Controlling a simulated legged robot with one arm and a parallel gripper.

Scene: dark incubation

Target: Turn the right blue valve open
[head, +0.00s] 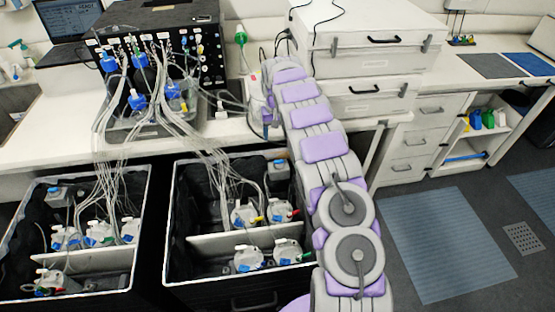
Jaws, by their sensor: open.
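A small blue piece (280,161) sits on top of a grey box (279,170) at the back right of the right black crate, and it looks like the right blue valve. A similar blue piece (53,189) sits on a grey box in the left crate. How far either is turned is too small to tell. My purple and grey arm reaches from the bottom right up over the bench. My gripper (264,98) is at its far end, open, beyond the right crate and above the blue piece in the picture. Its fingers are hard to make out, and I see nothing held.
The right black crate (168,240) and left black crate (139,235) hold several bottles with clear tubes running up to a black control box (150,17). Blue-capped bottles stand before it. White cases (372,60) sit right of my arm. Floor at right is open, with a blue mat (445,240).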

